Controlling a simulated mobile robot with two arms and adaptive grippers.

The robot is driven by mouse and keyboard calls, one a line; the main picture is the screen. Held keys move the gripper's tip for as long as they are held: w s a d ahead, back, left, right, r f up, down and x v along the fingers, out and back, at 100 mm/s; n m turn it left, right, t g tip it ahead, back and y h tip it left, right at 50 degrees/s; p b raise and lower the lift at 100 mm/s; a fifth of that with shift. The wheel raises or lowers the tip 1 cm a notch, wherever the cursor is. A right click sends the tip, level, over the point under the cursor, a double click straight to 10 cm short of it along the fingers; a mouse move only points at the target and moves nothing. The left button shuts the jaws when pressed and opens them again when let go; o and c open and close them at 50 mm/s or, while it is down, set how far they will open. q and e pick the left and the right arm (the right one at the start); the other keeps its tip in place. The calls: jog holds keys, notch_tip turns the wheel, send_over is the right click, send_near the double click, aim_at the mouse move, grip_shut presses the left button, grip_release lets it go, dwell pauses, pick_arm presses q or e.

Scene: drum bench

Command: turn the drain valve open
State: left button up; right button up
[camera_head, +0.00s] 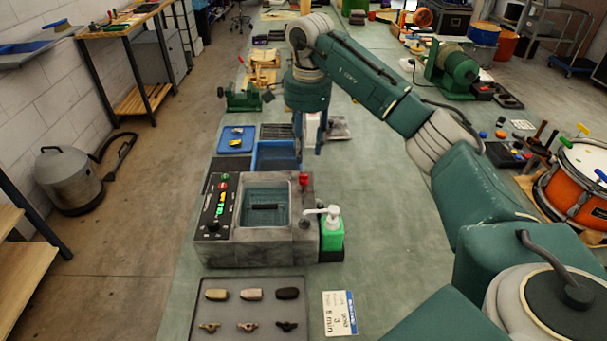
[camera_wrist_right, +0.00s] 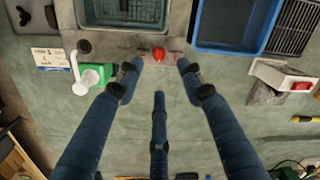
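The drain valve is a small red knob (camera_head: 303,179) at the right side of a grey basin unit (camera_head: 262,252). In the right wrist view the red knob (camera_wrist_right: 158,54) sits at the unit's edge, near the top. My right gripper (camera_head: 310,148) hangs behind the unit in the head view, fingers pointing down. In the wrist view its spread blue fingers (camera_wrist_right: 158,75) are open and empty. The knob lies just past the fingertips, between the two outer ones, with no contact that I can make out. My left gripper is not in view.
A green pump bottle (camera_head: 332,234) stands against the unit's right side. A blue tray (camera_head: 276,155) lies behind the unit. A tray of small parts (camera_head: 250,312) and a card (camera_head: 340,314) lie in front. Bench to the right of the bottle is clear.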

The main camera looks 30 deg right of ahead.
aim_at(304, 176)
notch_tip(304, 176, down, 9)
jog(key=shift+w+f+p, duration=0.15)
jog(key=shift+p, duration=1.05)
jog(key=shift+a, duration=0.1)
grip_shut()
